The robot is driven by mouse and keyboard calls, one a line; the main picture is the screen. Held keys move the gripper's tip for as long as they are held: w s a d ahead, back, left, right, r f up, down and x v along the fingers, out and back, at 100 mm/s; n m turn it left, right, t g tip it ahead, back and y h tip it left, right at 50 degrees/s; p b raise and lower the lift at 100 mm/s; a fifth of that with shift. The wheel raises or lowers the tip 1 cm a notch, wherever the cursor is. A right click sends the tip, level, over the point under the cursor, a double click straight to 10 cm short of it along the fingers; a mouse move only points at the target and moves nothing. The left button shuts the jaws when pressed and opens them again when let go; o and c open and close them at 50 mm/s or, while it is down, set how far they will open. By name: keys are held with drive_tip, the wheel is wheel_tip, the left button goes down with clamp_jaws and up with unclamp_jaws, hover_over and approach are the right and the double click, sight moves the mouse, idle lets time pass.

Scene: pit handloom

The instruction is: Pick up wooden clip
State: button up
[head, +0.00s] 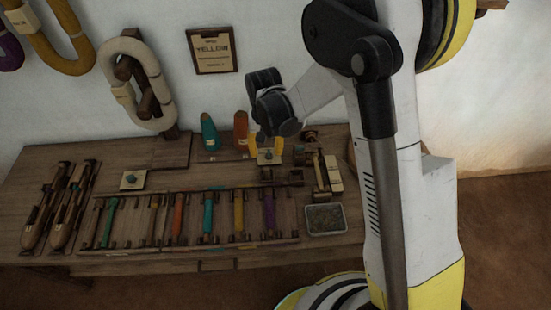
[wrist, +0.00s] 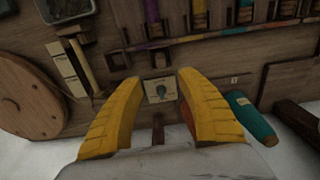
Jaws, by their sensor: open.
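My gripper (wrist: 158,88) is open and empty, its two yellow fingers spread apart. In the head view my gripper (head: 266,148) hangs over the back of the wooden bench. A short narrow brown wooden piece (wrist: 157,128) also shows between the fingers, nearer the wall. Small dark wooden blocks (wrist: 121,60) sit just beyond the fingertips. I cannot tell which of these small wooden pieces is the clip.
A teal cone (wrist: 250,116) stands close beside the fingers; an orange cone (head: 241,133) is close too. A grey tray (head: 326,219), a wooden disc (wrist: 28,98) and a rack of coloured bobbins (head: 208,215) are on the bench. Another knobbed plate (head: 132,180) lies left.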

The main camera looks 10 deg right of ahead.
sight(266, 169)
drive_tip(key=shift+f, duration=0.95)
wheel_tip(266, 169, down, 11)
drive_tip(key=b, duration=0.5)
drive_tip(key=shift+a+r, duration=0.1)
drive_tip(key=shift+r, duration=0.2)
drive_tip(key=c, duration=1)
